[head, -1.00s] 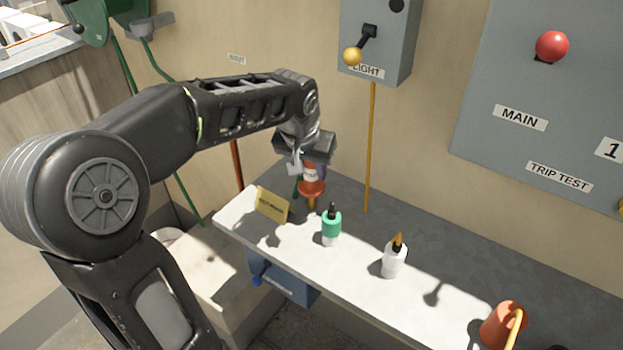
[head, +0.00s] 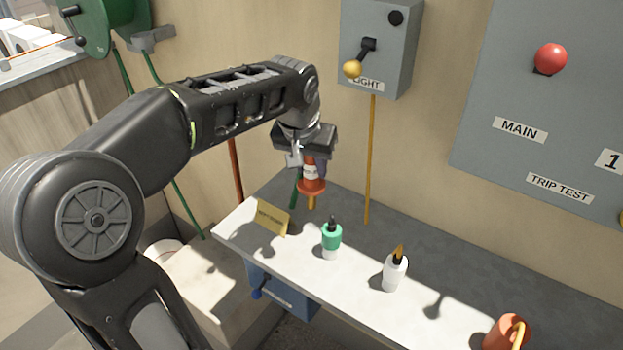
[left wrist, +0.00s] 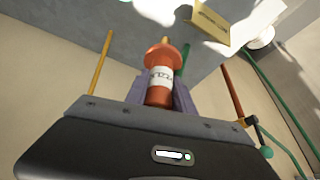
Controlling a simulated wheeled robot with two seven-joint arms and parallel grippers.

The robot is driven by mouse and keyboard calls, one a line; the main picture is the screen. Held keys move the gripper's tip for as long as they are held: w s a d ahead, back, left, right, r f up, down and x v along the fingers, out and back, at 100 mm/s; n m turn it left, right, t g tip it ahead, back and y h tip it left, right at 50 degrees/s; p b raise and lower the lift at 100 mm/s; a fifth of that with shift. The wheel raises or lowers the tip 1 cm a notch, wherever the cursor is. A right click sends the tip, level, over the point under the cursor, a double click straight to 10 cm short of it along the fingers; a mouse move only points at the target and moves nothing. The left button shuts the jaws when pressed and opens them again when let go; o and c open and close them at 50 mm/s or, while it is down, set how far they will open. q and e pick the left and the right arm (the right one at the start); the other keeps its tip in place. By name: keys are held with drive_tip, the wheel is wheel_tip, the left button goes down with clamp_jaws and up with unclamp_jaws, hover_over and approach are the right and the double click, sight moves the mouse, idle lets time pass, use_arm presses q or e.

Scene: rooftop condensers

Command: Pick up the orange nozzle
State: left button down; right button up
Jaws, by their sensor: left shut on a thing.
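The orange nozzle (head: 312,181) has a white label band, a wide flange and a yellowish tip pointing down. My left gripper (head: 309,167) is shut on it and holds it upright over the back left part of the bench. In the left wrist view, the nozzle (left wrist: 160,75) sits between the fingers of my left gripper (left wrist: 161,95), with its flange beyond the fingertips. The label's writing is too small to read. My right gripper is out of view.
On the bench (head: 350,275) stand a yellow sign (head: 272,218), a green-and-white bottle (head: 331,238), a white bottle (head: 394,270) and an orange cup (head: 506,332). A light switch box (head: 378,50) and a grey panel (head: 560,110) are on the wall behind.

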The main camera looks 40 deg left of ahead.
use_arm(q)
wheel_tip(320, 180, up, 6)
drive_tip(key=shift+f, duration=0.1)
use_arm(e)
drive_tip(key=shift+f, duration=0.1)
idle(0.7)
